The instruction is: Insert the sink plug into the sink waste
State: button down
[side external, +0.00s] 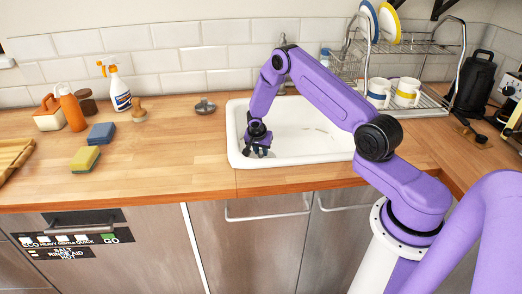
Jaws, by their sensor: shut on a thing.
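My gripper (259,149) points down inside the left part of the white sink (310,132), low over its floor. It is shut on a small dark thing, most likely the sink plug, which the fingers largely hide. The sink waste is not clearly visible; a dark patch on the sink floor shows around the fingertips. I cannot tell whether the held thing touches the waste or sits in it.
A metal lid-like disc with a knob (205,106) lies on the wooden counter (180,165) left of the sink. Sponges (85,159), bottles (72,108) and a brush (138,112) stand farther left. A dish rack (425,103) with mugs is behind right. The sink's right half is empty.

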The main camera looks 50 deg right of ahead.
jog(key=shift+f, duration=0.1)
jog(key=c, duration=0.8)
grip_release()
